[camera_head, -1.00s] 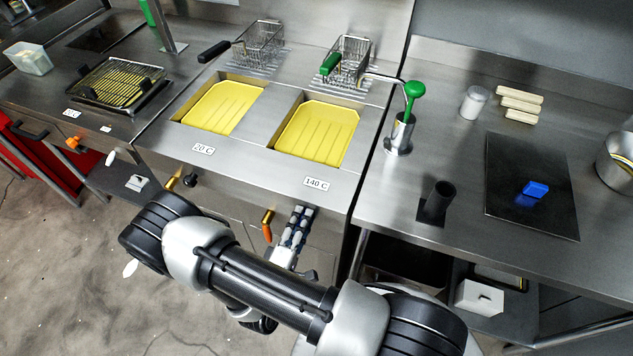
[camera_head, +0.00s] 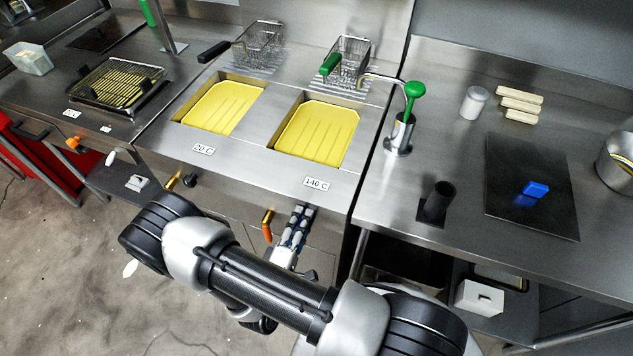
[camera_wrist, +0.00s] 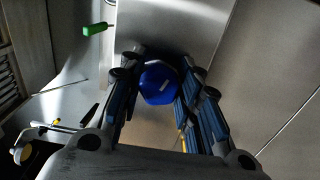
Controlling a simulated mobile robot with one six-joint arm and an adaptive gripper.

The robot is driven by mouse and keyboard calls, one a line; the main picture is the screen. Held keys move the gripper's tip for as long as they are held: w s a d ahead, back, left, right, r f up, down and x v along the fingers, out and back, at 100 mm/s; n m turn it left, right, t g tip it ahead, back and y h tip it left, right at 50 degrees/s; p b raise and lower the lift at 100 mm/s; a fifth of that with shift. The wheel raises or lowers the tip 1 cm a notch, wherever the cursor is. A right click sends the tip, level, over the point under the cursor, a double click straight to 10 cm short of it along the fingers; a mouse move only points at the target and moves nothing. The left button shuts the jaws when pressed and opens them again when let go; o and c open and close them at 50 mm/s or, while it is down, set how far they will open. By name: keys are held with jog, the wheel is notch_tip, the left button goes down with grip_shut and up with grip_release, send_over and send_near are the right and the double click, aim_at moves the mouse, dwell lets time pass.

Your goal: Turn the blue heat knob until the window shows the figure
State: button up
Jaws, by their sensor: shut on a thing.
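The blue heat knob (camera_wrist: 158,84) is on the front panel of the fryer, between my gripper's fingers in the wrist view. A pale mark shows on its face. My gripper (camera_wrist: 160,92) is shut on the knob, with a finger on each side. In the head view my gripper (camera_head: 298,222) is at the fryer front, below the right well, and hides the knob. The right window (camera_head: 316,184) reads 140 C. The left window (camera_head: 203,149) reads 20 C.
An orange-handled valve (camera_head: 267,230) hangs just left of my gripper. A dark knob (camera_head: 190,180) sits farther left on the front. Yellow oil fills both wells.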

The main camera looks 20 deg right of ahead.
jog(key=o, duration=0.6)
jog(key=shift+o, duration=0.2)
jog(key=v, duration=0.6)
jog(key=shift+o, duration=0.4)
jog(key=shift+o, duration=1.2)
jog(key=shift+s+a, duration=0.1)
jog(key=shift+a, duration=0.05)
